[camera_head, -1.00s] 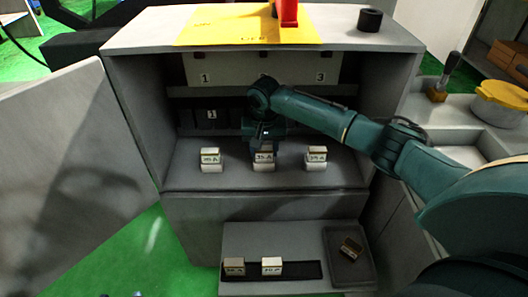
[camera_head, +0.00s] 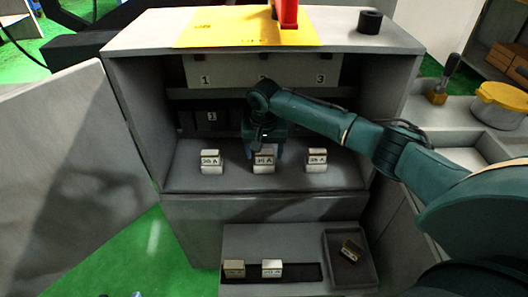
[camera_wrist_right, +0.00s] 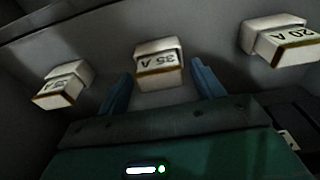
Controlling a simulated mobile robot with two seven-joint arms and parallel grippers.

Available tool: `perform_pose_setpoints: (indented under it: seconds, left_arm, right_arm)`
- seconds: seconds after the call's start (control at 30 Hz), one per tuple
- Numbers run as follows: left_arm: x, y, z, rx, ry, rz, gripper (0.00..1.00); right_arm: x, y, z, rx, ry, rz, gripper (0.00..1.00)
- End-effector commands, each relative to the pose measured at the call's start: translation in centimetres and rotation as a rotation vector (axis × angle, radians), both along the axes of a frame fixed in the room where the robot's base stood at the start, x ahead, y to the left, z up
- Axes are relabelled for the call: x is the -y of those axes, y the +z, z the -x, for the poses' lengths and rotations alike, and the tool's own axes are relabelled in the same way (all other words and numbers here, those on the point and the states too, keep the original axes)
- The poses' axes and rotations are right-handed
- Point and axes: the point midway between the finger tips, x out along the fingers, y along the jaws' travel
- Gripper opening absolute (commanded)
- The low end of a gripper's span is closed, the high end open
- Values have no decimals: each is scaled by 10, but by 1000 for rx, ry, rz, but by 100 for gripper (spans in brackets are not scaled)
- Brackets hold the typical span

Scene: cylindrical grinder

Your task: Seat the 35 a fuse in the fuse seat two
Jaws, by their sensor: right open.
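The 35 A fuse (camera_head: 264,156), a white block with a dark-edged label, stands upright in the middle position of the cabinet's shelf, on a pale base (camera_head: 263,169) below the partly hidden 2 on the back plate. It also shows in the right wrist view (camera_wrist_right: 158,66). My right gripper (camera_head: 264,151) is open just behind and above it. In the wrist view its two blue fingers (camera_wrist_right: 164,86) stand apart on either side of the fuse, with visible gaps. I cannot tell how deep the fuse sits.
A 20 A fuse (camera_head: 210,159) stands left of it and another fuse (camera_head: 316,157) right. Below, two fuses lie on a dark strip (camera_head: 308,271) and one in a small tray (camera_head: 370,277). The cabinet walls and open door (camera_head: 70,150) bound the space.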

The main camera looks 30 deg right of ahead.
Motion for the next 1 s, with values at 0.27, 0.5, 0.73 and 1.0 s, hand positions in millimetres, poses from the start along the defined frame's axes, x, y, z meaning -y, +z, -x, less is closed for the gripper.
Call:
perform_pose_setpoints:
  seconds: [0.27, 0.5, 0.73, 1.0]
  left_arm:
    - [-4, 19, 2, 6, 18, 30, 43]
    - [-10, 25, 4, 12, 40, 44, 43]
    - [-10, 24, 4, 9, 44, 48, 43]
    - [-8, 24, 5, 7, 42, 54, 43]
  right_arm:
    - [-3, 49, 5, 1, 1, -2, 67]
    - [-4, 71, 7, 0, 0, -1, 67]
    - [-4, 72, 8, -1, -1, -1, 67]
    - [-4, 72, 8, -1, -1, -1, 67]
